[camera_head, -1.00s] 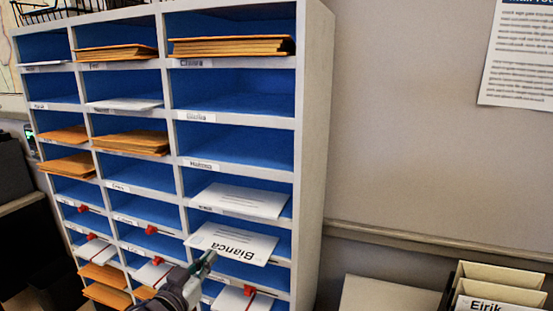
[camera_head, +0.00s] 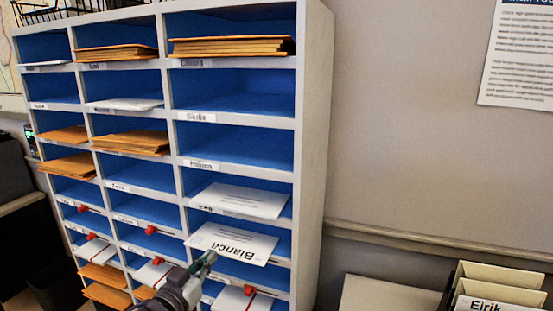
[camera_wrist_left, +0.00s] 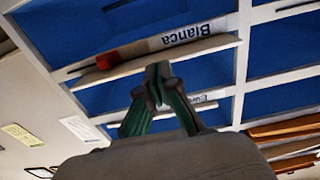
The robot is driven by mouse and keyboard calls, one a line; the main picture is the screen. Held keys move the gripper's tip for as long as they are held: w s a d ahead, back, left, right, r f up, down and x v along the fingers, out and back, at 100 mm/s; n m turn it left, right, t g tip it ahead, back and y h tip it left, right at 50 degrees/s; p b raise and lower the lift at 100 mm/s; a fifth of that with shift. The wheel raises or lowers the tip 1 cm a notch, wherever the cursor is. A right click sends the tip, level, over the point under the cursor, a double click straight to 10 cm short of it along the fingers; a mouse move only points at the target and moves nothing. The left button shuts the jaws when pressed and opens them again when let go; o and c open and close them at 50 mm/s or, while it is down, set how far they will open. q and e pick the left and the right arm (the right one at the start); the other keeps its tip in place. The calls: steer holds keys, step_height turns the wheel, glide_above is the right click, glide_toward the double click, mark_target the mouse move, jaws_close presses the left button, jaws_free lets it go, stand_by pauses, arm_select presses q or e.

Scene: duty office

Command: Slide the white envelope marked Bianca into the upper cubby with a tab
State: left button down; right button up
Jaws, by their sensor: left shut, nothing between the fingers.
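The white envelope marked Bianca (camera_head: 232,243) lies flat in a low cubby of the right column, its front part sticking out over the shelf edge. My left gripper (camera_head: 207,259) is shut and empty, its tips at the envelope's front left edge; I cannot tell whether they touch. In the left wrist view the shut fingers (camera_wrist_left: 157,80) point at the rack. Beyond them is a shelf strip reading Bianca (camera_wrist_left: 195,33) with a red tab (camera_wrist_left: 107,60) beside it. My right gripper is not in view.
The rack (camera_head: 312,150) has blue-lined cubbies. Another white envelope (camera_head: 240,199) sticks out of the cubby just above. Several lower cubbies have red tabs, one (camera_head: 249,290) below the Bianca envelope. A sorter marked Eirik (camera_head: 487,303) stands at the lower right.

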mark_target(217, 250)
arm_select(q)
steer(key=shift+w, duration=0.15)
steer(key=shift+x, duration=2.05)
steer(key=p+v, duration=0.3)
steer(key=v, duration=0.6)
